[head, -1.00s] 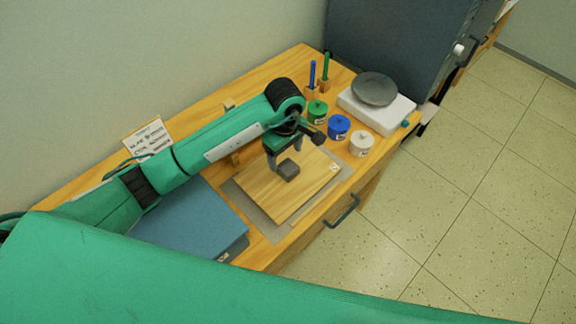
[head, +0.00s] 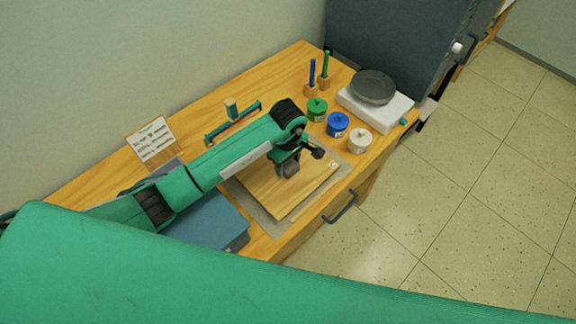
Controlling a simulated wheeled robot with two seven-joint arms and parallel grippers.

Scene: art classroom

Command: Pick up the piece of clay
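The piece of clay is a small dark grey block (head: 288,171), partly hidden by my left gripper. It shows over the wooden board (head: 265,190) on the worktable. My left gripper (head: 287,162) points down right at the clay, its fingers overlapping it in the picture. The fingers are small and dark, and I cannot tell whether they are shut on the clay or still open around it. I cannot tell whether the clay touches the board. My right gripper is not in view.
A blue box (head: 215,226), a sign card (head: 151,139) and a teal-handled tool (head: 233,122) are to the left.

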